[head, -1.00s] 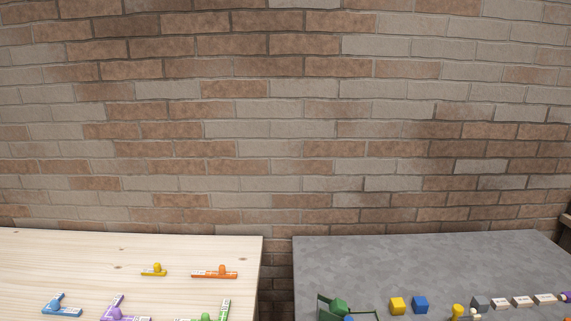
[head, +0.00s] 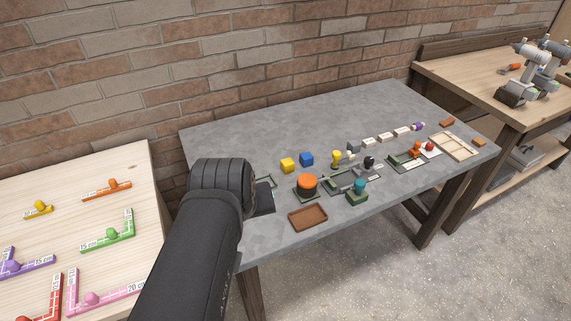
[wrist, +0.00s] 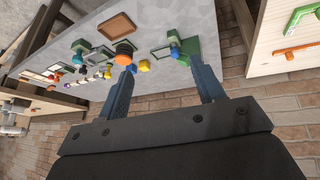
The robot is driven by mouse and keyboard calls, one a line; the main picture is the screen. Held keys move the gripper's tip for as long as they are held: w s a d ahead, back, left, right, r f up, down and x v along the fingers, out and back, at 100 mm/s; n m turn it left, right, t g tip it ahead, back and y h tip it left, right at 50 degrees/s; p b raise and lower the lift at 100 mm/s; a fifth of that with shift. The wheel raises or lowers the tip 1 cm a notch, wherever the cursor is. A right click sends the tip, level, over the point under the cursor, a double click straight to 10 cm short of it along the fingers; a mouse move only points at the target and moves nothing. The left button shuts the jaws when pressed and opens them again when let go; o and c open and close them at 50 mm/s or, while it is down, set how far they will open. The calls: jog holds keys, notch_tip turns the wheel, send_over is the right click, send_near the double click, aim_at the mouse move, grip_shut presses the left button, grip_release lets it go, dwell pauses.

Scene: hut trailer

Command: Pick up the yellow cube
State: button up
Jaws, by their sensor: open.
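In the wrist view the yellow cube (wrist: 144,66) shows small and distant between the two blue-grey fingers, nearer the left one. My gripper (wrist: 158,64) is open, with nothing between its fingers. In the head view my dark arm reaches over the table's left front part; the fingers are hidden there. The cube is clear of the arm in that view.
The grey table (head: 240,125) also carries an orange-topped round piece (head: 307,183), a brown tray (head: 308,218), a yellow figure (head: 336,158) and several small blocks. A light wood table (head: 75,185) with coloured pieces stands left. The grey table's back is clear.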

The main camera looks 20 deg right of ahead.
jog(key=w+d+r+n, duration=0.4)
jog(key=w+d, duration=0.1)
jog(key=w, duration=0.2)
jog(key=n+g+h, duration=0.2)
jog(key=n+g, duration=0.3)
jog(key=n, duration=1.1)
send_over(287, 162)
jog(key=a, duration=0.6)
notch_tip(287, 162, down, 12)
jog(key=x, duration=1.1)
jog(key=shift+s+f, duration=0.2)
jog(key=shift+f, duration=0.15)
jog(key=x, duration=0.5)
jog(key=shift+w+f, duration=0.1)
jog(key=c, duration=1.1)
